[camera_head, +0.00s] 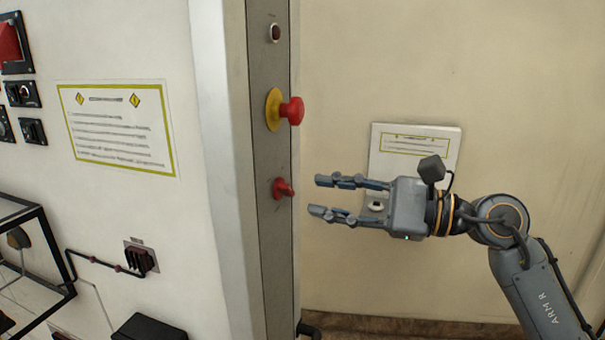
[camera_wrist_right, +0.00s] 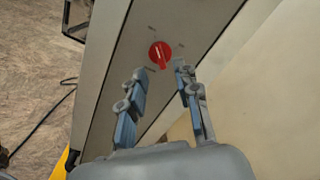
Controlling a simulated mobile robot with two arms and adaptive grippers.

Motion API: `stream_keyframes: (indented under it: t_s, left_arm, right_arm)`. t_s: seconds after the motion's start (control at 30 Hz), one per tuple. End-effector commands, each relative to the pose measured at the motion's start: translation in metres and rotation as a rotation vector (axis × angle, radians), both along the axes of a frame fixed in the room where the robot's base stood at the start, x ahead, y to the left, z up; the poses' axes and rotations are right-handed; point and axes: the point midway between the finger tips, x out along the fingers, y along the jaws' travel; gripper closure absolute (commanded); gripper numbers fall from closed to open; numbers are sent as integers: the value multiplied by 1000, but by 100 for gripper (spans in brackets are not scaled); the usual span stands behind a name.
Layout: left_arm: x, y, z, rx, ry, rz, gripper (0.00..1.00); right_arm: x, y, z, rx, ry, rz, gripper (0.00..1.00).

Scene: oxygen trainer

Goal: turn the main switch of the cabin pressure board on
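The main switch is a red rotary knob (camera_head: 283,188) on the narrow grey side panel (camera_head: 272,235). It also shows in the right wrist view as a red round knob (camera_wrist_right: 160,54) with a raised grip bar and small labels around it. My right gripper (camera_head: 318,196) is open and empty. Its fingers point left at the knob, level with it and a short gap away. In the right wrist view the fingertips (camera_wrist_right: 160,71) are spread just short of the knob, one to each side. My left gripper is not in view.
A red mushroom button (camera_head: 290,110) on a yellow base sits above the knob, with a dark red indicator (camera_head: 274,33) higher up. A white wall box (camera_head: 412,165) is behind my right gripper. A glass-sided case (camera_head: 35,255) stands at the left.

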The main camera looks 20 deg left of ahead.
Motion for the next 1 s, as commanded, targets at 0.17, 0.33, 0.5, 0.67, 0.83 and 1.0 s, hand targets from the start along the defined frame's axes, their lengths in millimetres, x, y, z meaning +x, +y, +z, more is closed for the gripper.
stream_keyframes:
  t_s: [0.17, 0.33, 0.5, 0.67, 0.83, 1.0]
  left_arm:
    - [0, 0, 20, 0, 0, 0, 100]
    - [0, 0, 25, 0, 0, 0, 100]
    - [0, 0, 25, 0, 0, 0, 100]
    - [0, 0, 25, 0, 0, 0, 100]
    - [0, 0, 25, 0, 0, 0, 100]
    - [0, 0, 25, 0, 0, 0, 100]
  right_arm:
    - [1, 30, 4, 1, 4, 1, 68]
    - [2, 43, 1, 2, 3, -1, 68]
    - [2, 46, -1, 1, 2, -1, 68]
    - [2, 46, -1, 2, 3, -1, 68]
    - [2, 46, -1, 2, 3, -1, 100]
    - [2, 46, 0, 2, 3, -1, 100]
